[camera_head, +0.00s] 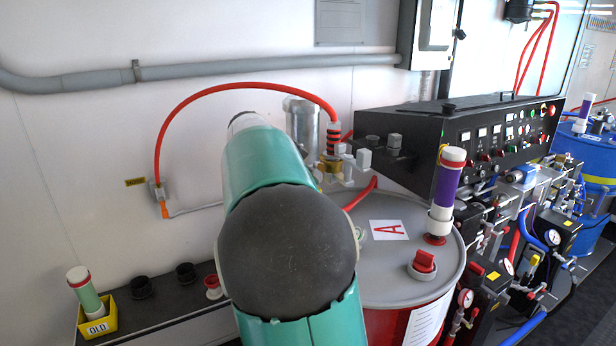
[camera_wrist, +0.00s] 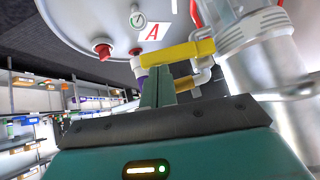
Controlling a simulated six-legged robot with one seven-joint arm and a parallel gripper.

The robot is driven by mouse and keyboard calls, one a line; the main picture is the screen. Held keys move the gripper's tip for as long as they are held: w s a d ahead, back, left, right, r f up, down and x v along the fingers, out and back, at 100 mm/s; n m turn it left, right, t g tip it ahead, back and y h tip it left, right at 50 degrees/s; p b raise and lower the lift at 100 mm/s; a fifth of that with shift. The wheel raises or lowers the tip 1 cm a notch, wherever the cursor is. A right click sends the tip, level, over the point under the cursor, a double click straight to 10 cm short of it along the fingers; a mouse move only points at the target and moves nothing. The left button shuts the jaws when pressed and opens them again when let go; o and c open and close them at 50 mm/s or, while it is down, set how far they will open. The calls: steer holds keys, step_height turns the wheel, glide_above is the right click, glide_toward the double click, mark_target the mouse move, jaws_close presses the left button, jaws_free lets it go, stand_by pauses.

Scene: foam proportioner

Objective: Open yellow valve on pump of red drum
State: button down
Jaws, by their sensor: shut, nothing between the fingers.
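The yellow valve (camera_wrist: 178,54) is a long yellow lever in the wrist view, lying across the picture beside the silver pump (camera_wrist: 262,75). My gripper (camera_wrist: 158,72) is shut and empty, its fingertips at the lever's lower edge; I cannot tell if they touch. In the head view the red drum (camera_head: 385,328) has a grey lid (camera_head: 395,262) with an "A" label. The silver pump cylinder (camera_head: 300,125) stands behind my green arm. My arm hides my gripper and the yellow lever there.
A purple-and-white cylinder (camera_head: 448,185) and a red cap (camera_head: 424,262) stand on the lid. A red hose (camera_head: 230,88) arches from pump to wall. The black control panel (camera_head: 470,140) and gauges fill the right. A yellow "OLD" box (camera_head: 97,322) is at lower left.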

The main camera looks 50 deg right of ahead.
step_height(320, 180, down, 8)
steer(key=w+m+t+h, duration=0.1)
steer(key=m+t, duration=0.1)
steer(key=t, duration=0.1)
steer(key=shift+d+t+h, duration=0.2)
steer(key=shift+t+h, duration=0.1)
stand_by(0.5)
steer(key=shift+r, duration=0.7)
steer(key=shift+s, duration=0.1)
stand_by(0.3)
